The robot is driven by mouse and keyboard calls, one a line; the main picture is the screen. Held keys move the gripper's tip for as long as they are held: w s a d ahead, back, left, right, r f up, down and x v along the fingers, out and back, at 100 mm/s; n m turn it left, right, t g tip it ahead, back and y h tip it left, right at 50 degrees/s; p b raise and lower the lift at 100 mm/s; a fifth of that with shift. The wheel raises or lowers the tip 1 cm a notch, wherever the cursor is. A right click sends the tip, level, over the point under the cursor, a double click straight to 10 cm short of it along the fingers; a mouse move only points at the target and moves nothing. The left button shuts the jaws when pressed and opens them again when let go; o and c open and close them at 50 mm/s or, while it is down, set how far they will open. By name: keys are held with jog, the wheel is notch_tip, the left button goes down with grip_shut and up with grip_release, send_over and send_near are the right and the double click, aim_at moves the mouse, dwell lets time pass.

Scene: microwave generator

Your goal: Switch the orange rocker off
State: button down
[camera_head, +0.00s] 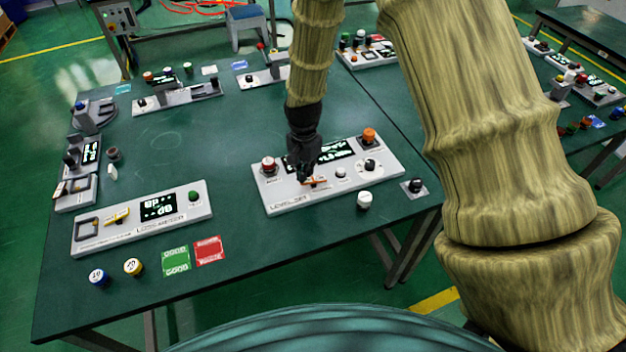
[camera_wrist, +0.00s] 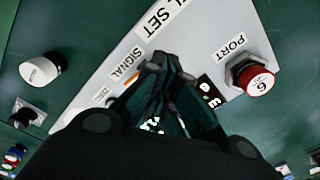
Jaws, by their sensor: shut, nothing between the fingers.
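The orange rocker (camera_head: 317,181) sits on the white panel (camera_head: 280,206) at the near right of the table, below its dark display (camera_head: 335,152). My gripper (camera_head: 304,178) points down at the panel, with its fingertips right beside the rocker's left end. I cannot tell whether they touch it. In the wrist view my gripper (camera_wrist: 160,62) is shut and empty. Only an orange sliver of the rocker (camera_wrist: 131,76) shows there by the SIGNAL label; the fingers hide the rest. Which way the rocker is tipped is not clear.
The panel also bears a red knob (camera_head: 268,164), an orange knob (camera_head: 369,135) and a black-capped dial (camera_head: 370,165). A white knob (camera_head: 364,200) stands in front. Another panel (camera_head: 98,240) lies to the left, with bare table between.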

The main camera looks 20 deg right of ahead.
jog(key=shift+f+b, duration=0.45)
jog(key=shift+f, duration=0.6)
dwell(0.9)
jog(key=shift+r, duration=0.1)
jog(key=shift+r+p, duration=2.55)
jog(key=shift+r, duration=0.85)
